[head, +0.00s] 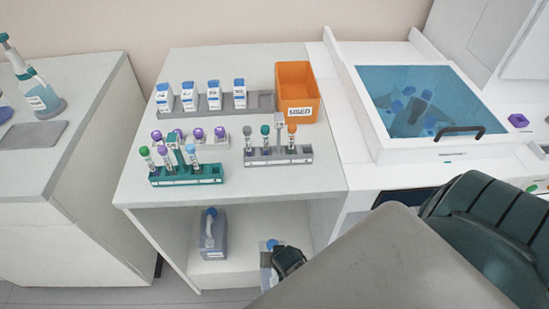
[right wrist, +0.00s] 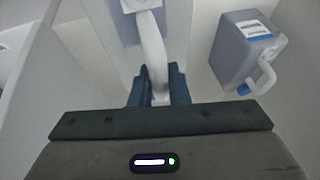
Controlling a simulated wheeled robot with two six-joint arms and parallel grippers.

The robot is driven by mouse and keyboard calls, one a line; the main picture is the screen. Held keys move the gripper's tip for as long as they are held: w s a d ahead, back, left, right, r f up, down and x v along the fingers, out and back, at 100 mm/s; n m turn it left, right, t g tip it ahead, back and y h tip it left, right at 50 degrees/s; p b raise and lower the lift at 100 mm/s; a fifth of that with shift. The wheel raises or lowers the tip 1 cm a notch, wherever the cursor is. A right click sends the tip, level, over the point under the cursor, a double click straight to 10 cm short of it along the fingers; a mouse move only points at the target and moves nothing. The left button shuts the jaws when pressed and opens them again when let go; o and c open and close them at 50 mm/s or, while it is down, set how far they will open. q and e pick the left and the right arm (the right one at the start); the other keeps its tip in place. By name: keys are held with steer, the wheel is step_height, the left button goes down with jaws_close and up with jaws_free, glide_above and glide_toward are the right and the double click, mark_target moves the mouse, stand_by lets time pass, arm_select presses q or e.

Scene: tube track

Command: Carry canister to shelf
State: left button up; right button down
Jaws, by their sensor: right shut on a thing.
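A grey canister with a blue cap (head: 265,274) is at the front right of the low shelf (head: 232,275) under the table in the head view. My right gripper (head: 288,262) is shut on this canister's handle, which also shows between the fingers in the right wrist view (right wrist: 152,52). My arm hides much of the canister in the head view. I cannot tell whether its base touches the shelf. A second canister with a blue cap (head: 212,238) stands on the shelf to the left, and it also shows in the right wrist view (right wrist: 240,55). My left gripper is not in view.
The tabletop above the shelf (head: 225,65) holds tube racks, white boxes and an orange bin (head: 297,92). A table side panel (head: 325,220) bounds the shelf on the right. Bare shelf shows between the two canisters. A blue-lidded case (head: 420,100) stands right.

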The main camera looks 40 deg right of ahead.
mark_target(271, 242)
steer(key=w+d+b, duration=0.1)
steer(key=w+d, duration=0.1)
steer(key=w, duration=0.1)
steer(key=w+d+b, duration=0.1)
steer(key=w, duration=0.1)
steer(key=shift+w+d+f+b, duration=0.1)
steer(key=shift+w+f+b, duration=0.05)
steer(key=shift+b, duration=0.2)
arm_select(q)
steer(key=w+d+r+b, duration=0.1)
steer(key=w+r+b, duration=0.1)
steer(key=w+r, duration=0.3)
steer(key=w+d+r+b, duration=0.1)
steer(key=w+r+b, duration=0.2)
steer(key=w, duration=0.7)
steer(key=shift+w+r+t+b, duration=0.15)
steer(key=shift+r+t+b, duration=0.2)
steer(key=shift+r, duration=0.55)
arm_select(e)
steer(key=w+d+f, duration=0.2)
steer(key=w+d, duration=0.3)
steer(key=w, duration=0.4)
steer(key=shift+w+d, duration=0.15)
steer(key=shift+d, duration=0.2)
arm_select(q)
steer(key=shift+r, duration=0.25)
arm_select(e)
steer(key=shift+f, duration=0.65)
